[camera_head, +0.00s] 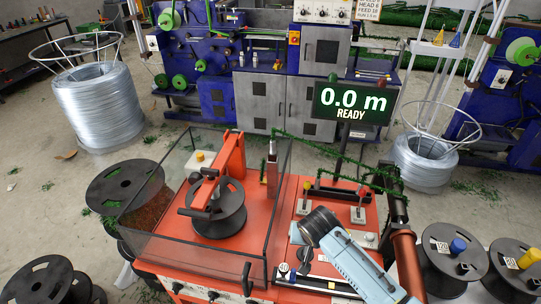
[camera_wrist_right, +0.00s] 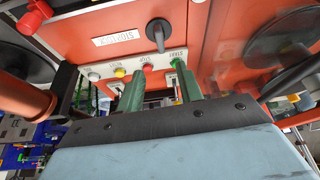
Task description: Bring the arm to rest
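My right arm (camera_head: 355,262) reaches in from the lower right in the head view, light blue with a dark ribbed end over the front right of the orange machine (camera_head: 225,257). Its fingers cannot be made out there. In the right wrist view my right gripper (camera_wrist_right: 160,82) shows two green fingers apart with nothing held between them. Beyond the fingers is an orange panel with a black knob (camera_wrist_right: 158,32), a red button (camera_wrist_right: 148,66) and a yellow button (camera_wrist_right: 119,72). I cannot tell whether a finger touches the panel. My left gripper is not in view.
A black spool (camera_head: 217,212) sits behind clear guards on the machine. The display (camera_head: 352,103) reads 0.0 m, READY. Green twisted wire (camera_head: 345,160) runs to the right. An orange cylinder (camera_head: 408,262) stands close to my right arm. Spools (camera_head: 452,258) lie at the right.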

